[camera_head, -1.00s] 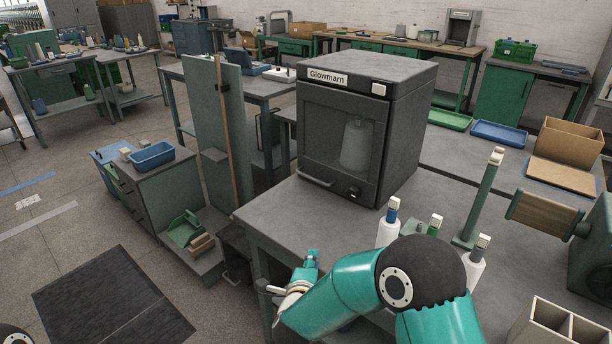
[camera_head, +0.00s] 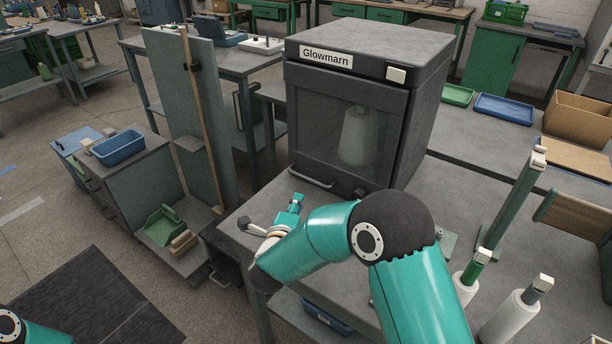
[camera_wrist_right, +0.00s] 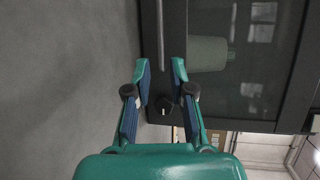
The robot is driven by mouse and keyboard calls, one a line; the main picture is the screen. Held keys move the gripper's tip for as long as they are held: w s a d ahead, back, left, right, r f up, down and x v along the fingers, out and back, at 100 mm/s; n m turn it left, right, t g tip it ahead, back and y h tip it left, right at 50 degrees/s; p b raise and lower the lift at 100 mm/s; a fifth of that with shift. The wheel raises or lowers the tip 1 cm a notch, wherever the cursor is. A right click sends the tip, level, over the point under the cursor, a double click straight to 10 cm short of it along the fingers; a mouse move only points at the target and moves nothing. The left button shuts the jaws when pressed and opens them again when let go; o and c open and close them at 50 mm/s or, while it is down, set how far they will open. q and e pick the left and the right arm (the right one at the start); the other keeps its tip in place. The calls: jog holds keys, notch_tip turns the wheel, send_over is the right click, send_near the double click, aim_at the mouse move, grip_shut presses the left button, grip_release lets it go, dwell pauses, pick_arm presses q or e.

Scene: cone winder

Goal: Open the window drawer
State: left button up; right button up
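The window drawer (camera_head: 300,130) is the dark front with a glass pane in the grey Glowmarn cabinet; it looks shut. A white cone (camera_head: 358,138) stands behind the pane. The bar handle (camera_head: 312,179) sits low on the front, towards the left. My right gripper (camera_head: 297,201) is below and in front of the handle, apart from it. In the right wrist view the gripper (camera_wrist_right: 160,65) is open and empty, and the handle (camera_wrist_right: 161,30) runs upright in the picture ahead of the gap between the fingers. My left gripper is out of view.
A dark knob (camera_head: 361,191) is right of the handle. White bobbins (camera_head: 509,315) and a green post (camera_head: 512,205) stand on the table to the right. A tall grey-green panel (camera_head: 178,110) with a wooden pole stands left. The tabletop before the cabinet is mostly clear.

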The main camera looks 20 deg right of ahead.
aim_at(308, 179)
jog(key=p+x, duration=0.2)
jog(key=x, duration=1.2)
jog(key=shift+w+d, duration=0.1)
jog(key=shift+c, duration=0.2)
grip_shut()
jog(key=shift+f, duration=0.1)
